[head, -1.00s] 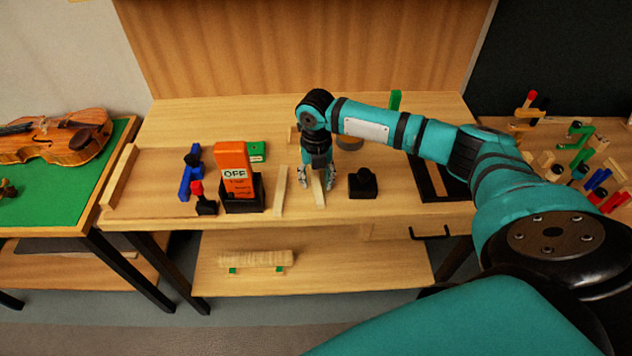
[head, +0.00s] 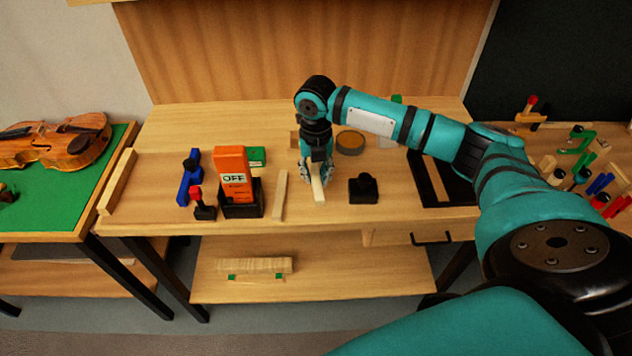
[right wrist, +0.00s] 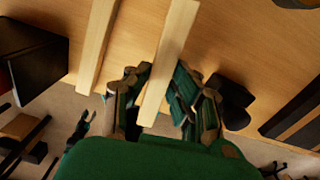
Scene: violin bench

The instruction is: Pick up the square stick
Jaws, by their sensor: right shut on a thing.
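Two pale wooden sticks lie side by side on the bench. One stick (head: 319,190) is at my right gripper (head: 312,178), and it also shows in the right wrist view (right wrist: 172,58) running up between the fingers. My right gripper, which also shows in the right wrist view (right wrist: 160,100), points down and is shut on this stick. The other stick (head: 280,195) lies just to the left, apart from the gripper, and shows in the right wrist view too (right wrist: 97,45). I cannot tell which of the two has the square section. My left gripper is out of view.
An orange box marked OFF (head: 234,172) stands in a black holder left of the sticks. A black knobbed block (head: 363,187) sits close on the right. A round tin (head: 350,142) is behind. Clamps (head: 580,150) lie on the right table, a violin (head: 60,145) on the left.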

